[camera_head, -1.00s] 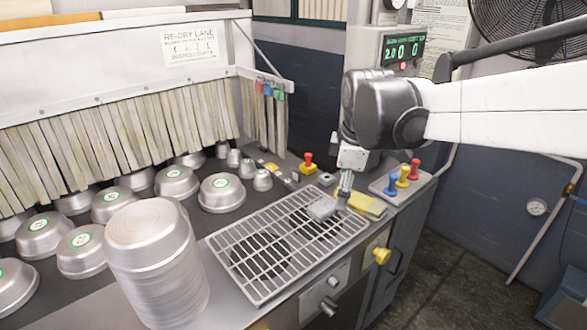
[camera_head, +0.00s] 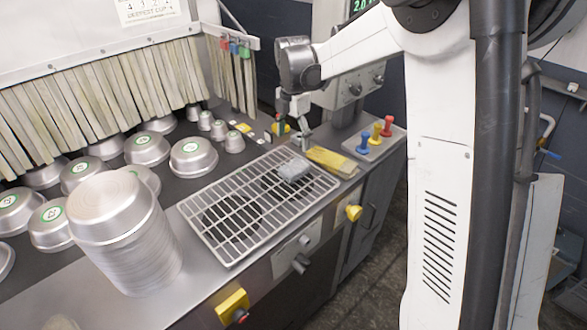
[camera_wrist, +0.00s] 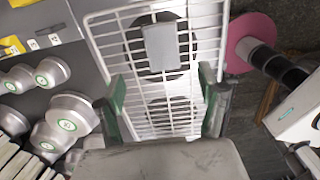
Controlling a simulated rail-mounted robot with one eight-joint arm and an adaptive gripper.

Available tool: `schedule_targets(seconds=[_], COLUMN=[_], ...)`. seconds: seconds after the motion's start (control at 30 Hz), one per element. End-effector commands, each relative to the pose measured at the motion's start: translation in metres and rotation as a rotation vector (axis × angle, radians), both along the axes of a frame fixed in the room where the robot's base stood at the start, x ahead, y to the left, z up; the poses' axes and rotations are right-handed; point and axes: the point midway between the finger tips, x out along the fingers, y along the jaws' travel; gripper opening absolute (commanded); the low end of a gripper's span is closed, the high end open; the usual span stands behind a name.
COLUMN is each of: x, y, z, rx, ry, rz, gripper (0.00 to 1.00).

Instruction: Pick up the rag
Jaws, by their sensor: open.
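A flat grey pad (camera_head: 293,170), like a folded cloth, lies on the wire rack (camera_head: 215,246) towards its far right end. A yellow folded cloth-like piece (camera_head: 332,161) lies on the counter just beyond the rack. I cannot tell for sure which of the two is the rag. My gripper (camera_head: 303,138) points down above the far end of the rack, apart from both. In the wrist view my gripper (camera_wrist: 162,88) has its two green-sided fingers spread with nothing between them. The grey pad (camera_wrist: 160,47) shows ahead of the fingertips there; the yellow piece is out of view.
A tall stack of metal pans (camera_head: 125,235) stands left of the rack. Several upturned pans (camera_head: 193,158) and small cups sit behind it, by hanging strips (camera_head: 90,100). A panel with blue, yellow and red levers (camera_head: 376,140) is at the right. A yellow knob (camera_head: 353,212) juts from the front.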

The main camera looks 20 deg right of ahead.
Motion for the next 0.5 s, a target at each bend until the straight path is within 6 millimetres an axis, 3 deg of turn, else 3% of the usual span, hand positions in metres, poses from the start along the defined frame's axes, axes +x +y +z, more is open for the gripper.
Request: schedule_targets(seconds=[0.2,0.5], x=[0.000,-0.001], y=[0.000,0.000], z=[-0.040,-0.063], rx=[0.000,0.000], ry=[-0.001,-0.001], rz=[-0.002,-0.002], gripper=[0.71,0.71])
